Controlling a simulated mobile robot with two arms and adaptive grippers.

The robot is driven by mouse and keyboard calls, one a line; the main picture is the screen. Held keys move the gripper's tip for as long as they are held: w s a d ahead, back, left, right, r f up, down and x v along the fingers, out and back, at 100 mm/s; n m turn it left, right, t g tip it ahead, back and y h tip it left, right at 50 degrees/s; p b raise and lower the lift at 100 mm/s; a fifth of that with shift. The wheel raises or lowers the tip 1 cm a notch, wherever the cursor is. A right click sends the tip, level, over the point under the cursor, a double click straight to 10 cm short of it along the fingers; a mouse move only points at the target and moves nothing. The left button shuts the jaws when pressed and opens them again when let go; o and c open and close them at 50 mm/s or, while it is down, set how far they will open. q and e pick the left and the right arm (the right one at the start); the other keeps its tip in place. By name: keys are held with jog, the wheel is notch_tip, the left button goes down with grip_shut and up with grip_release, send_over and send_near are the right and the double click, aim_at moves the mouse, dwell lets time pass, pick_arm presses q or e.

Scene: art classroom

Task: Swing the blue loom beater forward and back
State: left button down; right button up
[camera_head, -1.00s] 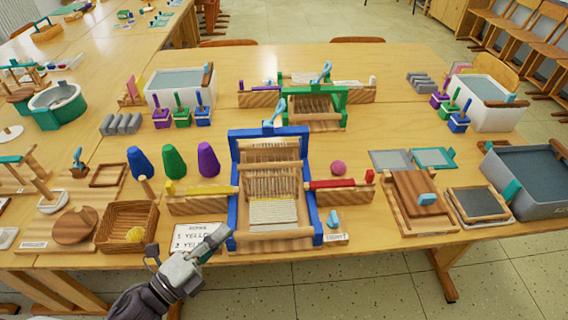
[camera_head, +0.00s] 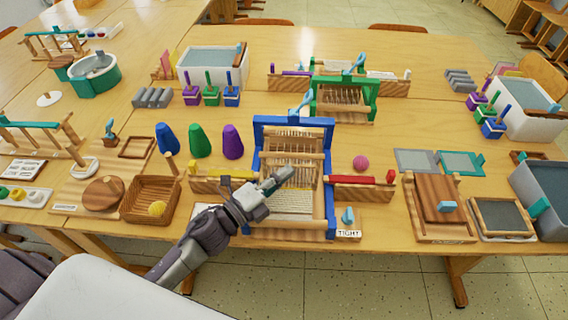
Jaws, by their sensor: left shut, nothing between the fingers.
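The blue loom (camera_head: 331,190) stands at the middle of the near table edge, with pale warp threads and a light woven strip inside. Its blue upright frame has a top bar (camera_head: 293,121) with a light-blue handle (camera_head: 300,106) above it. My left gripper (camera_head: 282,177) is shut and empty. In the picture it lies over the front of the loom, below the blue top bar, and hides part of the threads and the left side. I cannot tell whether it touches the loom. My right gripper is not in view.
A yellow shuttle (camera_head: 229,174) and a red shuttle (camera_head: 362,180) lie on wooden racks beside the loom. A green loom (camera_head: 343,97) stands behind. Blue, green and purple cones (camera_head: 233,142) stand left. A basket (camera_head: 151,198) and a tag marked TIGHT (camera_head: 349,233) are near the edge.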

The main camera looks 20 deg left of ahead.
pick_arm(q)
jog(key=shift+w+a+r, duration=0.1)
jog(key=shift+w+a, duration=0.15)
jog(key=shift+w, duration=0.65)
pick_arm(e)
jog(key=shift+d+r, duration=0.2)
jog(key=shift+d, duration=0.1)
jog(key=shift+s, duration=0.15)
pick_arm(q)
jog(key=w+a+n+g+y+p, duration=0.1)
jog(key=w+p, duration=0.5)
jog(key=p, duration=0.7)
jog(key=a+n+g, duration=0.1)
jog(key=n+g, duration=0.1)
jog(key=shift+w+n+g+y, duration=0.3)
jog(key=shift+w+n+y, duration=0.1)
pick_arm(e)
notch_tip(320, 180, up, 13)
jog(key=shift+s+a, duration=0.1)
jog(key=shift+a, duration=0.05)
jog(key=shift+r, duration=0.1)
